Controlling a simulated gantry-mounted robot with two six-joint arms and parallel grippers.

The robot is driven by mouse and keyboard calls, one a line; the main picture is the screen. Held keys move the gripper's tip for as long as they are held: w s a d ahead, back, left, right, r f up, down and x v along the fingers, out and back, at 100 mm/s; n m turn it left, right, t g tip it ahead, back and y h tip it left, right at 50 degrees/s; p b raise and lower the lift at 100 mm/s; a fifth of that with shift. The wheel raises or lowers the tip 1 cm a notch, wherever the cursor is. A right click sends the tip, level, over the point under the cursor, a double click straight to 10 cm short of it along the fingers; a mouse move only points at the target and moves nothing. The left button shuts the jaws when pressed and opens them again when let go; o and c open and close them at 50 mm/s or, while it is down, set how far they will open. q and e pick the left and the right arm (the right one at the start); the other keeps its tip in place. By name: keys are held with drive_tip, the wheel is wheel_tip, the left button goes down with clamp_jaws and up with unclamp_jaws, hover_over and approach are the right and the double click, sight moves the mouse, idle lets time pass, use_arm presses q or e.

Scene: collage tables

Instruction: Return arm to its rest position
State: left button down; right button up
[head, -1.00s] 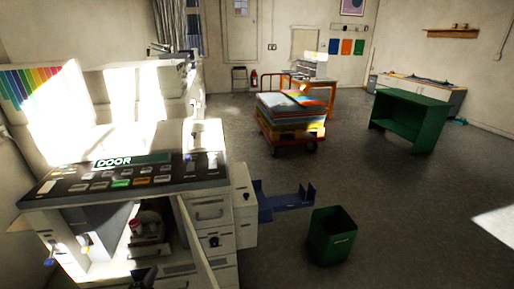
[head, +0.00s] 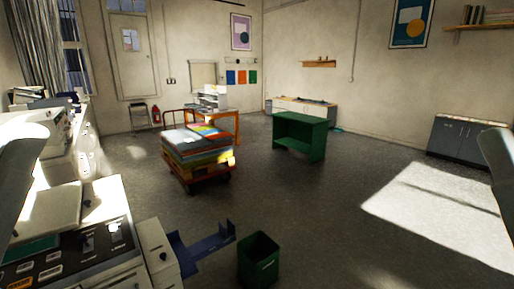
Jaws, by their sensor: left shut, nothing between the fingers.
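A grey part of my right arm shows at the right edge; the right gripper is not seen. The black control panel (head: 75,243) of the white machine lies below and beside the left arm.
A blue bracket-like piece (head: 205,247) juts from the white machine beside a green bin (head: 258,262). A red trolley (head: 205,180) with stacked coloured sheets and a green shelf table (head: 300,135) stand farther back. The grey floor at centre right is free.

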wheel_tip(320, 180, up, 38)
drive_tip(key=p, duration=3.7)
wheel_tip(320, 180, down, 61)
drive_tip(key=b, duration=6)
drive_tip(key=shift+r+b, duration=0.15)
drive_tip(key=shift+b, duration=0.25)
